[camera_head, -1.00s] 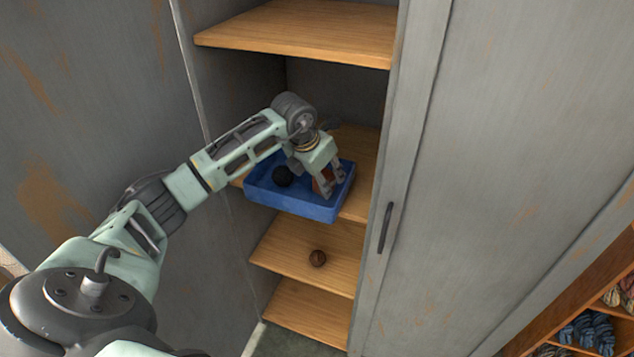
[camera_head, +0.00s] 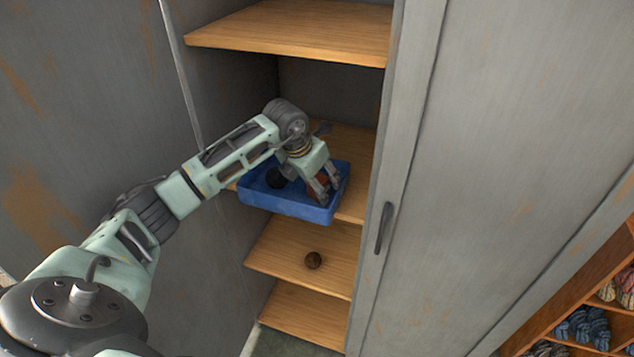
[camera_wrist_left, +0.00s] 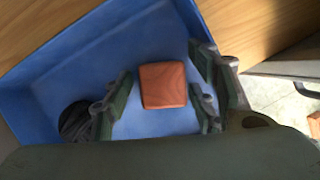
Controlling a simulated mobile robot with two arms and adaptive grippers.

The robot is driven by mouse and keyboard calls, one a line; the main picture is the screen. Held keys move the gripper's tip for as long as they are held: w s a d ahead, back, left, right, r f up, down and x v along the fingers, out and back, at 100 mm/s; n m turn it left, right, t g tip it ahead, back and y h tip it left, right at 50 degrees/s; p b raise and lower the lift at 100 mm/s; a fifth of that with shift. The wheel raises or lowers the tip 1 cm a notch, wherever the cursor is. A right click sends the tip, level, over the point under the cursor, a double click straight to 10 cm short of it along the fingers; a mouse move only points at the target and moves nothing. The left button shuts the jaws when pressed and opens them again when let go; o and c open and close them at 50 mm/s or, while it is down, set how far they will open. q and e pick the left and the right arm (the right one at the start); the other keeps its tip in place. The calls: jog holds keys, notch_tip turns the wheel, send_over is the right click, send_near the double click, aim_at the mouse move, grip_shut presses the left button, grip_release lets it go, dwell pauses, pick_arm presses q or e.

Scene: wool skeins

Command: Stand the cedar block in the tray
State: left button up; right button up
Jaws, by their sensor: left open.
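The cedar block (camera_wrist_left: 163,85) is a reddish-orange block inside the blue tray (camera_wrist_left: 60,70), with one squarish face towards the left wrist camera. In the head view a little of the cedar block (camera_head: 317,188) shows between the fingers. I cannot tell whether it stands or lies. The blue tray (camera_head: 285,206) rests on a wooden shelf in the cabinet. My left gripper (camera_head: 323,187) reaches down into its right part. In the left wrist view my left gripper (camera_wrist_left: 160,98) is open, its fingers on either side of the block with gaps showing. My right gripper is out of view.
A dark ball (camera_head: 275,178) lies in the tray, left of the gripper; it also shows in the left wrist view (camera_wrist_left: 77,122). Another shelf (camera_head: 290,35) is above, and a grey cabinet door (camera_head: 500,150) stands right.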

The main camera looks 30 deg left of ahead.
pick_arm(q)
jog(key=shift+r, duration=0.35)
jog(key=shift+s+a+r, duration=0.1)
jog(key=shift+r, duration=0.25)
jog(key=b+v, duration=0.2)
jog(key=v, duration=0.9)
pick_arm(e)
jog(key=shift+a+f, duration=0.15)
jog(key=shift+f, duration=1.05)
